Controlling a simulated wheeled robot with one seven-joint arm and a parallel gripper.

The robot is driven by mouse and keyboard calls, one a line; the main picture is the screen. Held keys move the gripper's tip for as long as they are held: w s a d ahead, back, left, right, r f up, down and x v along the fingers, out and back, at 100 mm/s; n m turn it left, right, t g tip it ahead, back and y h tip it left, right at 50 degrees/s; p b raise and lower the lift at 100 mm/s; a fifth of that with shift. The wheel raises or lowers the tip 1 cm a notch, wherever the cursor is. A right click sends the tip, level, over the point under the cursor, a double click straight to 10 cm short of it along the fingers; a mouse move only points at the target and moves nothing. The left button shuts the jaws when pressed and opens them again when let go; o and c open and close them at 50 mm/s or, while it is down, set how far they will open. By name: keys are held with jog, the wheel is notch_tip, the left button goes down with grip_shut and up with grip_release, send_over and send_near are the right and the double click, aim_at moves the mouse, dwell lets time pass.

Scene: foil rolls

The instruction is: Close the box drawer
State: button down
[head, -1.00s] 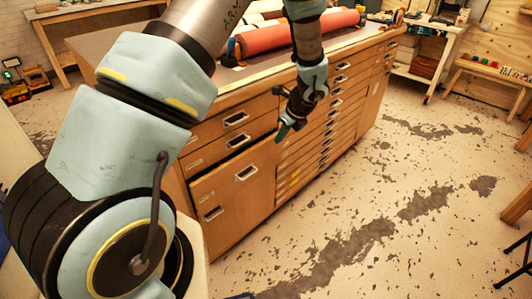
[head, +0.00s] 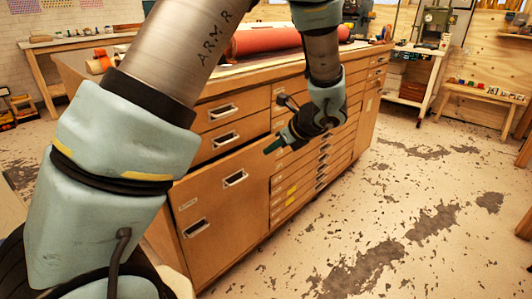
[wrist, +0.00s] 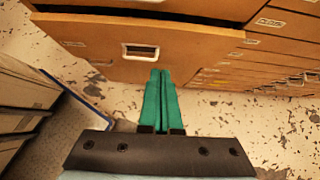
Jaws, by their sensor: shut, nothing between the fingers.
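The box drawer (head: 222,204) is the deep wooden drawer at the lower left of the cabinet in the head view. It stands partly pulled out, with a dark gap above its front. Its front, with a metal label handle (wrist: 140,51), also shows in the wrist view. My gripper (head: 272,147) is in front of the cabinet, near the upper right corner of the drawer front. In the wrist view its green fingers (wrist: 160,74) are together and empty, just right of and below the handle. I cannot tell whether they touch the drawer.
The wooden cabinet (head: 222,112) has several other drawers, which look shut. A red roll (head: 265,40) lies on its top. The floor (head: 400,230) to the right is clear. Dark-edged panels (wrist: 25,110) stand at the left in the wrist view.

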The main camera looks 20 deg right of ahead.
aim_at(240, 151)
jog(key=x, duration=0.3)
jog(key=r+x, duration=0.1)
jog(key=x, duration=0.2)
jog(key=w+x, duration=0.1)
jog(key=x, duration=0.3)
jog(key=shift+w+a+r, duration=0.15)
jog(key=shift+a+r, duration=0.05)
jog(key=shift+a, duration=0.15)
jog(key=shift+w+a, duration=0.25)
jog(key=shift+w, duration=0.25)
jog(key=shift+w+a, duration=0.55)
jog(key=shift+w, duration=0.35)
jog(key=shift+w+a, duration=0.55)
jog(key=shift+w, duration=0.35)
